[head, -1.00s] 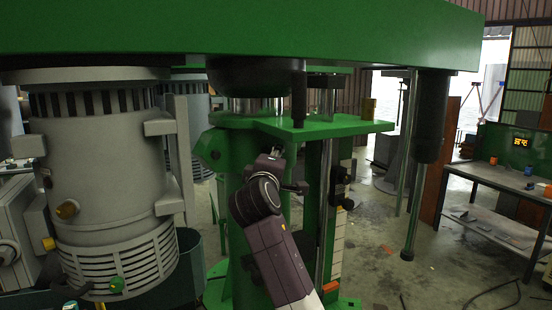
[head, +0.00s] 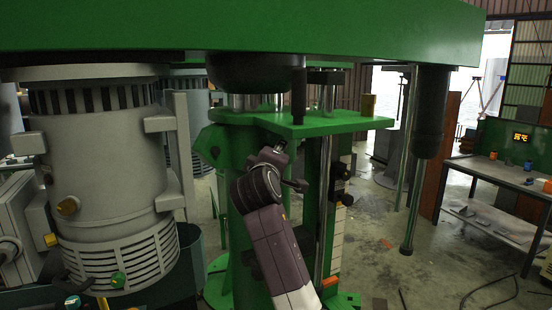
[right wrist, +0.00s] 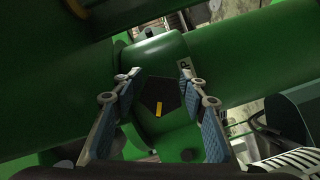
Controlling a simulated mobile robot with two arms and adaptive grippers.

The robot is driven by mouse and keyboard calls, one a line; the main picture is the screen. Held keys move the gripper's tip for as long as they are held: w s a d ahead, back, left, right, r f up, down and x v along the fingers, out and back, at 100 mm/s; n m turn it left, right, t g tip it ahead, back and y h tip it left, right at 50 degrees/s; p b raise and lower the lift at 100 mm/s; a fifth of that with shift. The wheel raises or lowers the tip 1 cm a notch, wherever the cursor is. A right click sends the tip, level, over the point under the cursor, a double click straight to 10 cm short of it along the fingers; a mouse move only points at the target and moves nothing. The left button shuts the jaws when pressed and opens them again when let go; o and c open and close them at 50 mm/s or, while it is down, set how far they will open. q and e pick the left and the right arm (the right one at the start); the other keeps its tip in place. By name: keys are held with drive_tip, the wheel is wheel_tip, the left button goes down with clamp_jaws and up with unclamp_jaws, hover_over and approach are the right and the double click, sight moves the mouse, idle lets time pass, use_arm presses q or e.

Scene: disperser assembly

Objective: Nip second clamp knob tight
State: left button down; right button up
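In the right wrist view a dark knob (right wrist: 161,94) with a yellow mark sits on the green machine part, between and just beyond my right fingertips. My right gripper (right wrist: 160,88) is open, with one finger to each side of the knob. A narrow gap shows at the left, but I cannot tell whether either finger touches it. In the head view my right arm reaches up to the green column (head: 238,150), and the wrist hides its gripper and the knob. My left gripper is not in view.
A green beam (head: 250,28) crosses overhead. A grey motor (head: 105,185) stands close at left. A green plate (head: 325,123) juts out above my right wrist, with a steel rod (head: 325,215) beside it. A dark hanging shaft (head: 428,115) and a workbench (head: 500,178) are at right.

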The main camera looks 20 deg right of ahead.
drive_tip(key=shift+o, duration=1.1)
drive_tip(key=shift+d, duration=0.1)
drive_tip(key=shift+s, duration=0.15)
drive_tip(key=f+v, duration=0.1)
drive_tip(key=v, duration=1)
drive_tip(key=shift+s+a+r, duration=0.2)
drive_tip(key=shift+s+r, duration=0.2)
drive_tip(key=shift+r, duration=0.1)
